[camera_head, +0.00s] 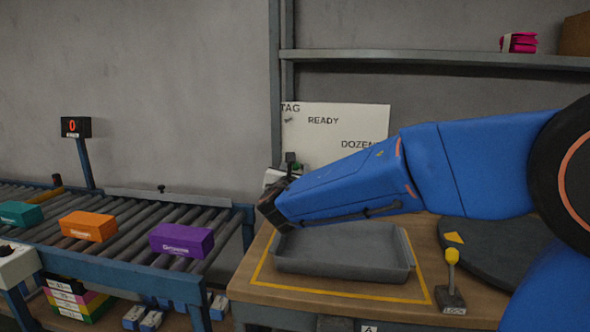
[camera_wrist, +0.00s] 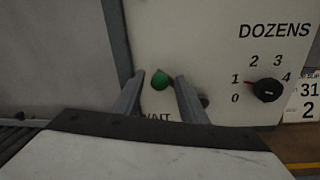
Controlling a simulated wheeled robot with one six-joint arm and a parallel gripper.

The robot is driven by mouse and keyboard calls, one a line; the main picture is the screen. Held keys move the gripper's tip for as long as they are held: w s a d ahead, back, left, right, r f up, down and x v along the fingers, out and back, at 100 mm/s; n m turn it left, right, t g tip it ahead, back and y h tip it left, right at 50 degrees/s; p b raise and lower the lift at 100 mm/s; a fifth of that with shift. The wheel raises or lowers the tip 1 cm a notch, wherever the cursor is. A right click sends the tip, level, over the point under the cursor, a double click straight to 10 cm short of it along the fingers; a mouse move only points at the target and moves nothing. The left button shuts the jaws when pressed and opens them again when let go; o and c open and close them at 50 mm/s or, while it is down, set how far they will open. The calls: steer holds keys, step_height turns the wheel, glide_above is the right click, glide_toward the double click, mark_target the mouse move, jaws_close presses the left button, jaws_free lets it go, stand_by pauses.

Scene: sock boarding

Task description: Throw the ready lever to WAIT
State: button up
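The ready lever shows in the wrist view as a green knob (camera_wrist: 160,80) on a pale panel (camera_wrist: 216,62). The word WAIT is partly visible below the knob. In the head view the panel (camera_head: 358,122) stands at the back of the bench, with READY written near its top. My gripper (camera_wrist: 160,75) is open, with one finger on each side of the green knob. I cannot tell whether either finger touches it. The lever's shaft is hidden, and my arm covers the panel's lower part in the head view.
A dozens dial (camera_wrist: 267,90) is right of the lever, its red mark near 1. A grey tray (camera_head: 345,262) lies below my arm. A yellow-topped LOCK lever (camera_head: 452,270) stands at the bench front. A roller conveyor (camera_head: 125,222) at left carries teal, orange and purple boxes.

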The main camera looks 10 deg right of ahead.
jaws_close()
steer(key=shift+f, duration=0.1)
step_height(320, 180, down, 6)
steer(key=a+n, duration=0.2)
steer(key=n, duration=0.5)
steer(key=shift+w+a+n+g, duration=0.2)
steer(key=shift+w+n+g, duration=0.2)
steer(key=shift+w, duration=0.05)
steer(key=shift+f, duration=0.2)
steer(key=shift+o, duration=0.9)
jaws_free()
